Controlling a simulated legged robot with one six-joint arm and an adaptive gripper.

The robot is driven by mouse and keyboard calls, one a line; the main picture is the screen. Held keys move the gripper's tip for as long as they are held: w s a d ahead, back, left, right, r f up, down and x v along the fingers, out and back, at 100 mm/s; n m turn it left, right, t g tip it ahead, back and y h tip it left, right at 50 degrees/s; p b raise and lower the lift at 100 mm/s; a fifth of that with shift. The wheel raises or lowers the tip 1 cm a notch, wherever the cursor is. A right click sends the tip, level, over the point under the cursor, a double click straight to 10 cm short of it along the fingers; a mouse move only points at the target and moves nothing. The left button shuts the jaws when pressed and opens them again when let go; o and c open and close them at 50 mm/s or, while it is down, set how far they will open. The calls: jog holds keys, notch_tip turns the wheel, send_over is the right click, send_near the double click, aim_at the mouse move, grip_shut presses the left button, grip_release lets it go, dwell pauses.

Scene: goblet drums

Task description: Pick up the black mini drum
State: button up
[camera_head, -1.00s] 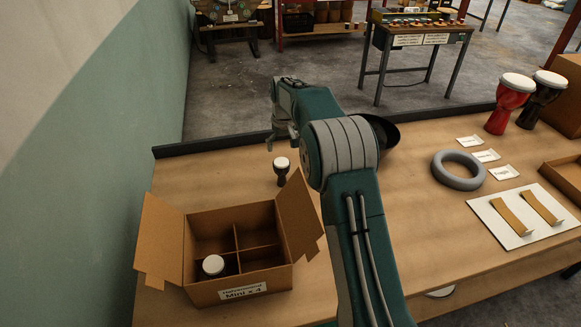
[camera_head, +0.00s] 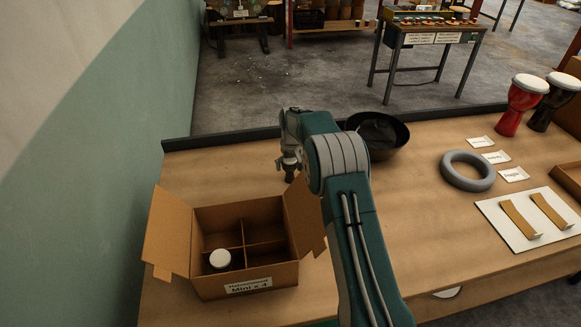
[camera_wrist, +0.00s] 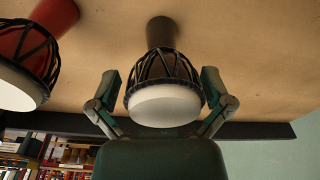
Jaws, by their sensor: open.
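The black mini drum (camera_wrist: 163,80) has a white head and dark cords. In the wrist view it sits between the spread fingers of my gripper (camera_wrist: 160,78), with space visible on both sides. In the head view my gripper (camera_head: 288,166) is low over the table behind the carton and hides most of this drum. Its dark lower part (camera_head: 289,178) shows just under the fingers.
The open carton (camera_head: 246,287) marked "Mini x 4" has a white-topped drum (camera_head: 220,259) in its front left compartment. A red drum (camera_wrist: 38,45) is left in the wrist view. A dark bowl (camera_head: 395,148) and grey ring (camera_head: 467,183) lie right of my arm.

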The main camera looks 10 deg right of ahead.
jog(key=shift+a, duration=0.35)
jog(key=c, duration=0.5)
jog(key=shift+d, duration=0.1)
jog(key=c, duration=0.5)
jog(key=shift+d, duration=0.25)
